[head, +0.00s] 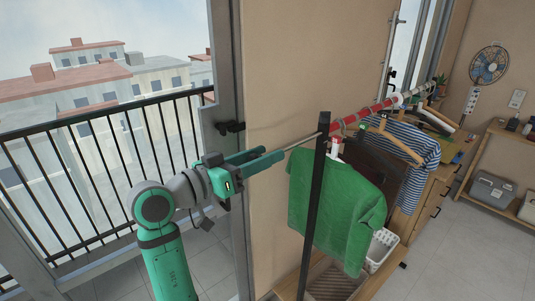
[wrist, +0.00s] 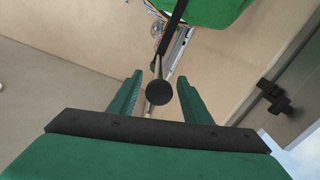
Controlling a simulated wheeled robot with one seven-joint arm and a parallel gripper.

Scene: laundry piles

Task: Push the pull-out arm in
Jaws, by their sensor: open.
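The pull-out arm (head: 303,139) is a thin metal rod that sticks out left from the clothes rack's dark post (head: 315,200). In the wrist view its dark round end knob (wrist: 158,92) shows between the fingers of my green gripper (wrist: 160,78), with a gap on each side. In the head view my gripper (head: 277,154) is open at the rod's outer end, pointing right along it. The fingers hide the knob in the head view. I cannot tell whether the knob touches the gripper's palm.
A green shirt (head: 335,205) and other clothes hang from the red and silver rail (head: 375,108) beyond the post. A white basket (head: 382,247) stands below. The balcony railing (head: 90,170) is at the left, and a door frame (head: 228,130) stands close behind my gripper.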

